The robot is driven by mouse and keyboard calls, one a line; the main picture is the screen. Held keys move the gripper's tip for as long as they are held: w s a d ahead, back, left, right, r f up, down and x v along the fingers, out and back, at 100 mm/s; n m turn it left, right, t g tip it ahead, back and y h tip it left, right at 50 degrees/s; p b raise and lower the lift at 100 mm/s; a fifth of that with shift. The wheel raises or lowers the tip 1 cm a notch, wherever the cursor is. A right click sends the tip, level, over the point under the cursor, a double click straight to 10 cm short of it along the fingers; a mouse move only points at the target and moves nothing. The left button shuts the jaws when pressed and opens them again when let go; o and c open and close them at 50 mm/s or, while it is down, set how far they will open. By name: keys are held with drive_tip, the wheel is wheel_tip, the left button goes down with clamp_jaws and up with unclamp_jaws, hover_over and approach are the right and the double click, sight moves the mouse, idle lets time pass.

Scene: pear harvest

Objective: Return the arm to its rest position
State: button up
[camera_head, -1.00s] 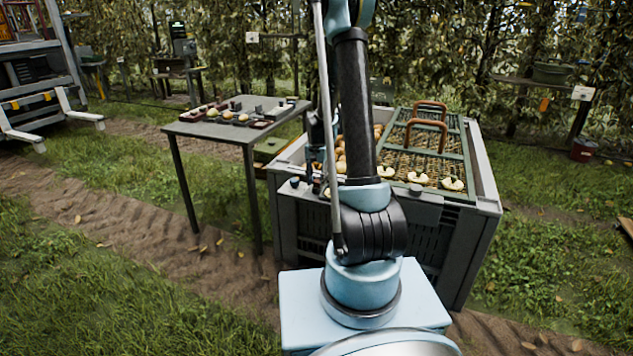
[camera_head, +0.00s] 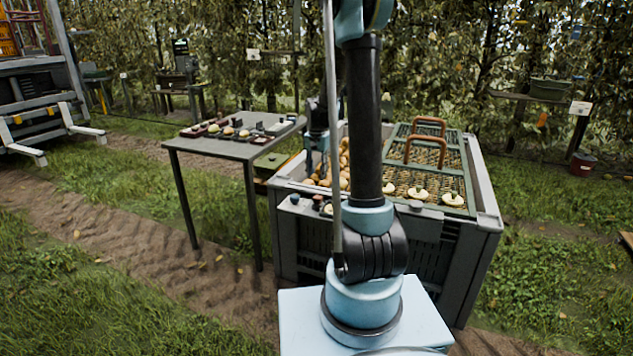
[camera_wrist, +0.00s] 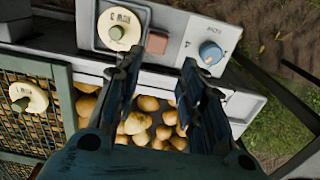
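My gripper (camera_wrist: 160,70) is open in the wrist view, its two dark fingers apart with nothing between them. Below and behind the fingers lie several yellow-brown pears (camera_wrist: 145,104) in the big grey crate (camera_head: 484,190). In the head view my arm stands upright in front of the crate and hides part of it. The dark end of the arm hangs behind the column, over the crate's left side; its fingers are too small to read there.
Green mesh covers with brown handles (camera_head: 427,135) lie on the crate's right part, with white round pieces (camera_head: 453,198) along their edge. A blue knob (camera_wrist: 210,52) sits on the crate's rim. A grey table (camera_head: 208,147) with small items stands left. Grass lies around.

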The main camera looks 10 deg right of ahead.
drive_tip(key=shift+r, duration=0.4)
drive_tip(key=s+d+r+n+t, duration=0.15)
drive_tip(key=s+r, duration=0.25)
drive_tip(key=s, duration=0.6)
drive_tip(key=s+r+n+g, duration=0.15)
drive_tip(key=s+r, duration=0.25)
drive_tip(key=s, duration=0.6)
drive_tip(key=s+f+n+t, duration=0.1)
drive_tip(key=s+f, duration=0.2)
drive_tip(key=s, duration=0.6)
drive_tip(key=s+d+f+n+t, duration=0.1)
drive_tip(key=s+f+n, duration=0.1)
drive_tip(key=s, duration=0.7)
drive_tip(key=shift+s+f, duration=0.2)
drive_tip(key=shift+f, duration=0.5)
